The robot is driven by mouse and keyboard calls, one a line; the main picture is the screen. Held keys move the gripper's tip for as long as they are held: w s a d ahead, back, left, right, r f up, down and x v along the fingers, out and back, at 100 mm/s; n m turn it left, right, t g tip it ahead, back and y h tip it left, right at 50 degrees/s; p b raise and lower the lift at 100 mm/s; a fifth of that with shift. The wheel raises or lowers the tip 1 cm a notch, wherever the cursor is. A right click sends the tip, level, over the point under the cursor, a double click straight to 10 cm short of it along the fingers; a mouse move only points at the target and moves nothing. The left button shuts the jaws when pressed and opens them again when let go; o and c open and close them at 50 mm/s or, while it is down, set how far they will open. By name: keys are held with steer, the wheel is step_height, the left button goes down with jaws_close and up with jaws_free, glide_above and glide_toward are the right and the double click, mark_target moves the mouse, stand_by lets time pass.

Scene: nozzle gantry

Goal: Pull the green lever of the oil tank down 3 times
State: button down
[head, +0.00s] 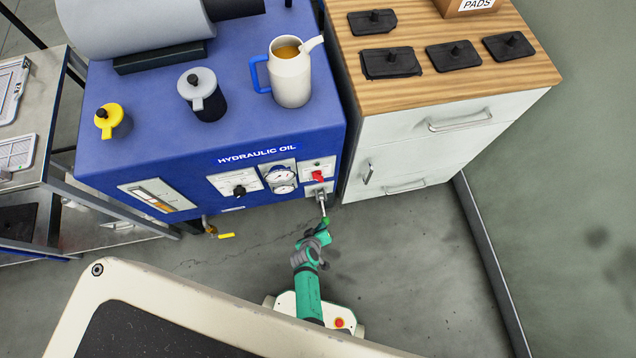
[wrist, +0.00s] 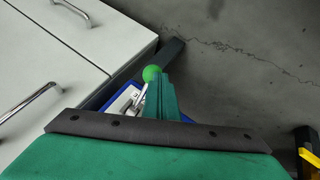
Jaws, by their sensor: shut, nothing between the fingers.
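The blue oil tank (head: 215,150), labelled HYDRAULIC OIL, stands at the centre left in the head view. Its lever (head: 322,202) is a short metal bar at the lower right of its front, sloping down to a green knob (head: 326,221). In the wrist view the round green knob (wrist: 151,73) and its metal bar (wrist: 140,102) show beside my fingers. My green gripper (head: 322,233) is shut and empty, close by the knob. The fingers (wrist: 160,88) partly cover the bar; I cannot tell whether they touch the knob.
A white cabinet (head: 430,140) with a wooden top stands right of the tank; its handles (head: 366,172) stick out. A yellow-handled valve (head: 226,236) is low on the tank's front. A jug (head: 290,80) and cans stand on the tank. The floor (head: 410,250) at right is clear.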

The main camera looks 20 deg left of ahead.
steer(key=shift+d+f, duration=0.2)
steer(key=shift+f, duration=0.4)
steer(key=shift+a, duration=0.15)
